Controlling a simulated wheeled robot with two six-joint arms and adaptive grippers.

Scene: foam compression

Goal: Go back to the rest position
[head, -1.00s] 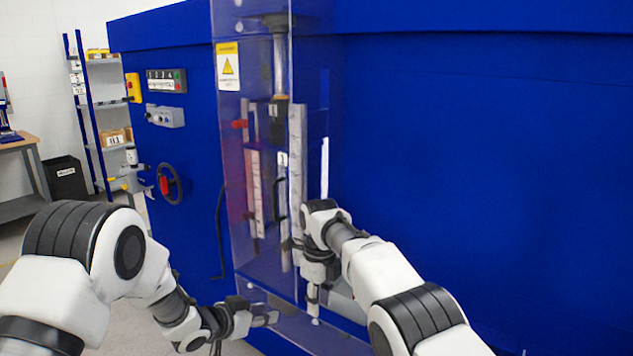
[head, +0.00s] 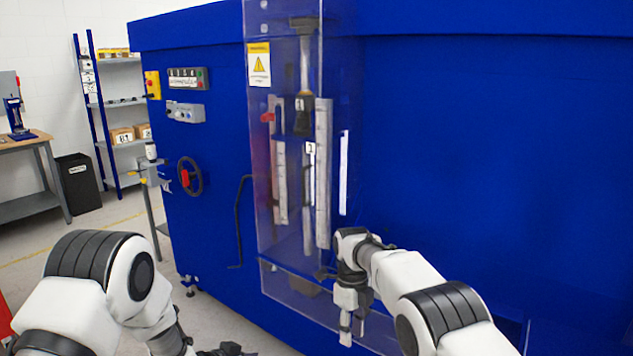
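A large blue machine (head: 480,150) fills the middle and right of the head view. A clear guard (head: 262,225) with a yellow warning label covers its press column. My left gripper (head: 228,350) shows only as a dark part at the bottom edge. Its fingers are cut off by the frame.
A handwheel (head: 190,177) and control boxes (head: 187,80) are on the machine's left side. A shelf rack (head: 112,110), a black bin (head: 78,183) and a workbench (head: 25,140) stand at the left.

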